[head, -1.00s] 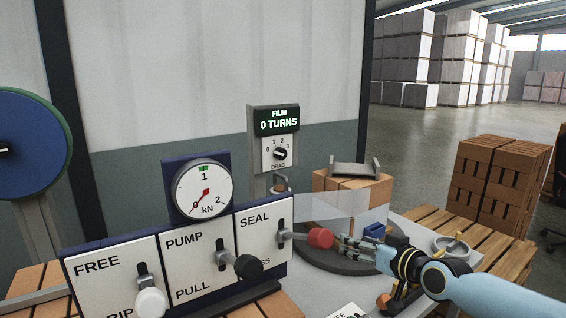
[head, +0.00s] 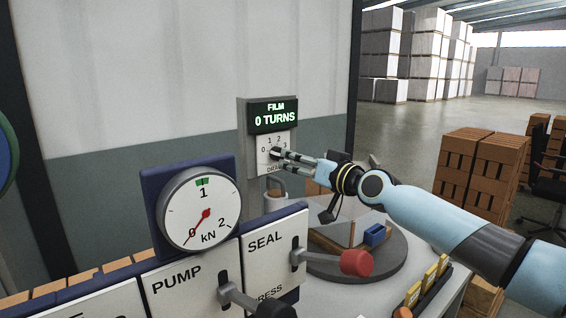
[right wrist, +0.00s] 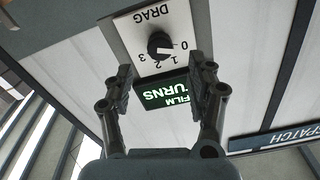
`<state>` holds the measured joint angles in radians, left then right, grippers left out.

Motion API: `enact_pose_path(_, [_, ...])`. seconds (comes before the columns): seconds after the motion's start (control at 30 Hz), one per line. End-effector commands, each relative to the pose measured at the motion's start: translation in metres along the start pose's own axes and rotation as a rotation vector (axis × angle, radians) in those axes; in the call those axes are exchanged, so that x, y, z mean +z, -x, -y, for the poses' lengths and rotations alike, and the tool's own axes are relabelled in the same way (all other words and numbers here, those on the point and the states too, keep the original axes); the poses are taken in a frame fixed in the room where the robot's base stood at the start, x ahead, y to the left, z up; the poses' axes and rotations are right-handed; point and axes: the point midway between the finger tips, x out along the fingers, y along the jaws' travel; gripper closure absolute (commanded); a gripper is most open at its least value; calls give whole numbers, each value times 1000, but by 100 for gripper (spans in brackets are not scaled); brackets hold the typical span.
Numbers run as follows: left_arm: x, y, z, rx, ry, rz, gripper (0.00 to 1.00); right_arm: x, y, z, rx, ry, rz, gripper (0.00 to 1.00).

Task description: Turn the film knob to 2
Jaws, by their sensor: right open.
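The film knob (right wrist: 160,45) is black and round, on a white plate marked 0 to 3 and DRAG. In the right wrist view its pale pointer appears to face the 0. The film display (head: 272,115) above it reads 0 TURNS. My right gripper (head: 281,157) is open in front of the knob. It partly covers the knob and dial in the head view. In the right wrist view the fingers of the gripper (right wrist: 161,70) are spread either side of the display, with the knob seen beyond their tips. Contact with the knob cannot be told. My left gripper is not in view.
A force gauge (head: 201,209) and a panel with PUMP and SEAL levers stand at front left. The red-knobbed lever (head: 356,263) juts out below my right arm. A round turntable (head: 385,275) holds a blue block (head: 375,235). Brick stacks stand at right.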

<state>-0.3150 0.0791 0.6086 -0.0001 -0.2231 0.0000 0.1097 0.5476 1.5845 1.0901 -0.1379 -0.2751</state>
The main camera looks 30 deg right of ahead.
Motion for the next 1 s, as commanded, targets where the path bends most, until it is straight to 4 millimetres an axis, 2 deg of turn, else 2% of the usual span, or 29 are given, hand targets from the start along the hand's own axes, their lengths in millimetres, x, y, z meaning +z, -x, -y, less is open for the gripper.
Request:
enact_pose_path(0.03, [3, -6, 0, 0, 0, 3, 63, 1, -11, -1, 1, -3, -5, 43])
enact_pose_path(0.17, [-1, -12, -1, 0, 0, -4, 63, 1, -34, 0, 0, -3, -3, 43])
enact_pose_path(0.3, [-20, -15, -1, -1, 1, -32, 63, 1, -49, -1, 2, -1, -1, 43])
enact_pose_path(0.43, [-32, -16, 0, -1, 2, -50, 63, 0, -55, 0, 1, 0, 0, 43])
enact_pose_path(0.67, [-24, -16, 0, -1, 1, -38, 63, 0, -55, 0, 1, 0, 1, 43])
enact_pose_path(0.83, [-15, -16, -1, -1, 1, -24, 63, 0, -55, 0, 1, 1, 0, 64])
enact_pose_path(1.0, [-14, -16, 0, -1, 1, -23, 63, 0, -55, 0, 1, 1, 0, 87])
